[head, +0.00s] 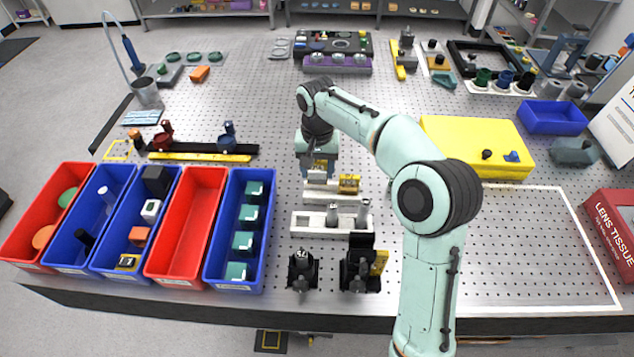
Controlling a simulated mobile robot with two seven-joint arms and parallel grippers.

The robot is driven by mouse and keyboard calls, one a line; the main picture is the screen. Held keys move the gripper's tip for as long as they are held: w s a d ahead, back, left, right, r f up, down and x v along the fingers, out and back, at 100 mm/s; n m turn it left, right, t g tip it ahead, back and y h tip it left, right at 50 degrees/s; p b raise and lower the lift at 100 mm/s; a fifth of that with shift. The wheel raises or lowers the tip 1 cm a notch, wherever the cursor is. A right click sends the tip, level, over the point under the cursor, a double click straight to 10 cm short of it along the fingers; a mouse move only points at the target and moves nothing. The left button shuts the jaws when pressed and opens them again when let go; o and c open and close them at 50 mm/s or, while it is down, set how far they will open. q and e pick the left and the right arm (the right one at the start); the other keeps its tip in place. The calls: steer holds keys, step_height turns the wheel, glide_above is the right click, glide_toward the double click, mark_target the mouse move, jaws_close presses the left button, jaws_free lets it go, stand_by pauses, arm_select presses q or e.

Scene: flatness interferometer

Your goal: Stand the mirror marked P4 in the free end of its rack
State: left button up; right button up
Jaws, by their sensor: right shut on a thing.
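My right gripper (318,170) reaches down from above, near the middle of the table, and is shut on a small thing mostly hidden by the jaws. That may be the mirror marked P4, but I cannot read a mark. Directly below and in front of it is a small pale rack (322,196), with a yellow-faced piece (349,184) standing at its right end. The jaws are over the rack's left to middle part; I cannot tell whether the held thing touches it. My left gripper is out of view.
A second pale rack (301,222) with grey posts stands nearer, with black mounts (302,270) in front of it. Red and blue bins (186,230) line the left. A yellow block (470,140) stands at right. The perforated table (510,240) is clear at front right.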

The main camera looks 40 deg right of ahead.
mark_target(317, 183)
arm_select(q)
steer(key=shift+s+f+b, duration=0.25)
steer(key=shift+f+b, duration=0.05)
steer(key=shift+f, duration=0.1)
arm_select(e)
steer(key=shift+f, duration=2.25)
steer(key=shift+f, duration=0.15)
steer(key=o, duration=1.1)
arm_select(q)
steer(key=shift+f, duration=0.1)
arm_select(e)
step_height(317, 183, up, 12)
steer(key=shift+r+p, duration=0.2)
steer(key=shift+p, duration=0.95)
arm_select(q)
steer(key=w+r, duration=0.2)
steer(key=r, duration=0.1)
arm_select(e)
steer(key=shift+f, duration=0.1)
